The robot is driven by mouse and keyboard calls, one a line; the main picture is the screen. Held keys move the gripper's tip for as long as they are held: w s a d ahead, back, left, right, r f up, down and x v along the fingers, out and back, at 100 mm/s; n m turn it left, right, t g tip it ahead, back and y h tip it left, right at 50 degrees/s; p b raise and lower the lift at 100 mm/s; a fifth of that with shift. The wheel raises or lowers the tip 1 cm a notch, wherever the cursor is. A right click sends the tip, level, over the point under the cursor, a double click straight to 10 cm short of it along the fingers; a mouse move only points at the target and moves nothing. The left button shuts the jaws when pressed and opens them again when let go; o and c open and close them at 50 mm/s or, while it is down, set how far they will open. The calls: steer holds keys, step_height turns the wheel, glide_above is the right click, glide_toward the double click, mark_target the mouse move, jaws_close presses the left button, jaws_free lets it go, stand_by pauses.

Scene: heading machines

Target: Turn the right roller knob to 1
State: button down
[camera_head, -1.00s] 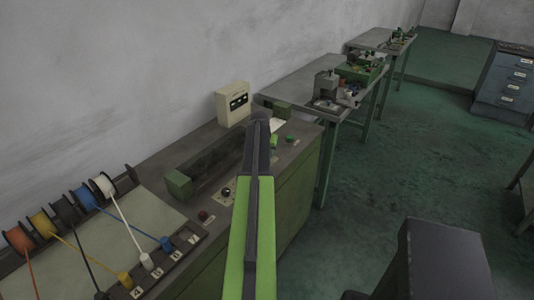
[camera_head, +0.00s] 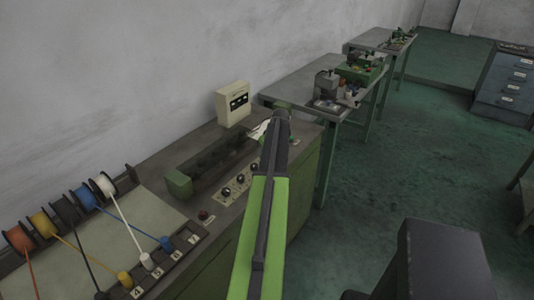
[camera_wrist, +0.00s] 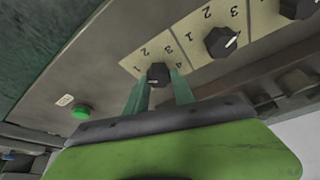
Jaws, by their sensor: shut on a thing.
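My gripper (camera_wrist: 160,82) has its two green fingers on either side of a black knob (camera_wrist: 158,72) in the wrist view and is shut on it. This knob is at the end of a row, on a pale plate with printed numbers. Its pointer is partly between the fingers, so I cannot tell which number it is at. In the head view my gripper (camera_head: 274,128) reaches down over the right part of the green machine, and my arm hides the held knob.
More black knobs (camera_wrist: 221,41) sit along the row, and they show in the head view (camera_head: 240,179). A green button (camera_wrist: 81,112) is on the panel left of my gripper. A cream box (camera_head: 232,104) stands behind. Wire spools (camera_head: 102,186) are at the left.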

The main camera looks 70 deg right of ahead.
steer(key=shift+s+n, duration=0.15)
steer(key=shift+n, duration=0.45)
steer(key=c, duration=1.1)
jaws_free()
steer(key=shift+r, duration=0.1)
steer(key=shift+o, duration=0.2)
